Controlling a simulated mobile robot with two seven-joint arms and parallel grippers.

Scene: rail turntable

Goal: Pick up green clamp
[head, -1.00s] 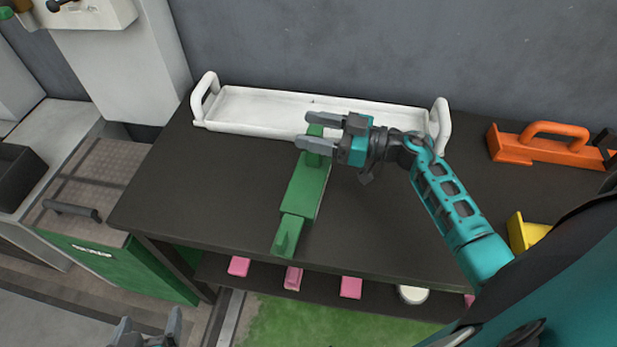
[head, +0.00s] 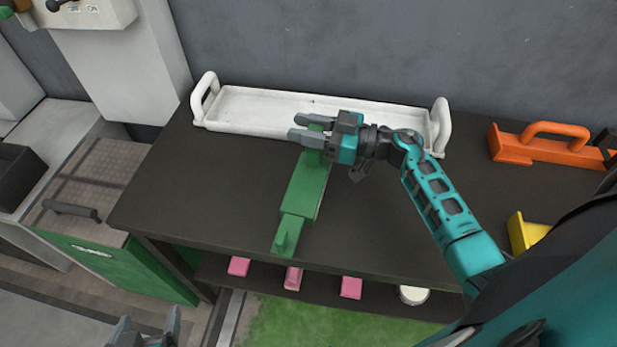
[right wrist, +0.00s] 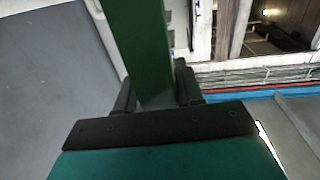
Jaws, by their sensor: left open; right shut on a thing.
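The green clamp (head: 305,190) lies on the dark table, long and narrow, with its far end near the white tray. My right gripper (head: 300,134) is at that far end, shut on the clamp. In the right wrist view the green clamp (right wrist: 144,50) runs between the two dark fingers (right wrist: 155,92). The fingers partly hide the clamp's far end in the head view. My left gripper (head: 146,332) is at the bottom edge of the head view, open and empty, away from the table top.
A white tray (head: 212,124) with raised handles stands at the back of the dark table (head: 170,200). An orange tool (head: 515,146) and a yellow piece (head: 522,232) are at the right. Pink blocks (head: 351,288) sit on the lower shelf. The table's left part is clear.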

